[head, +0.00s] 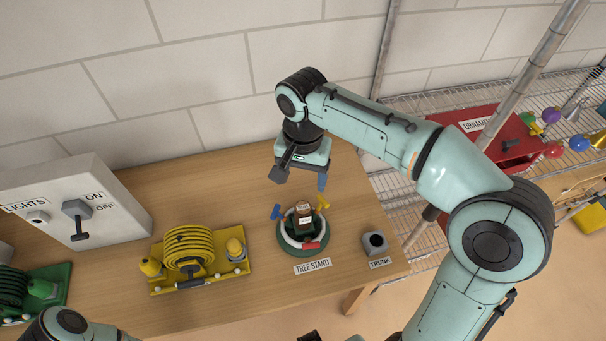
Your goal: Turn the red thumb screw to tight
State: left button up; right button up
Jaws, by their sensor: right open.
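The tree stand (289,248) is a round dark green and white base on the wooden table, behind its label. The red thumb screw (311,245) is on its front side, low and small; its exact turn angle is hard to tell. A blue thumb screw (277,212) is at the left and a yellow one (322,202) at the back right. A brown trunk piece (304,224) stands in the middle. My right gripper (300,180) is open and empty, above and behind the stand, apart from the red screw. My left gripper does not show.
A yellow hose reel (188,248) on a plate stands left of the stand, and a grey trunk block (375,243) right of it. A light switch box (75,210) is further left. A red ornament box (490,138) sits on the wire shelf. Bare table lies behind the reel.

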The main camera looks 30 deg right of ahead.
aim_at(309, 245)
jog(key=k, duration=1)
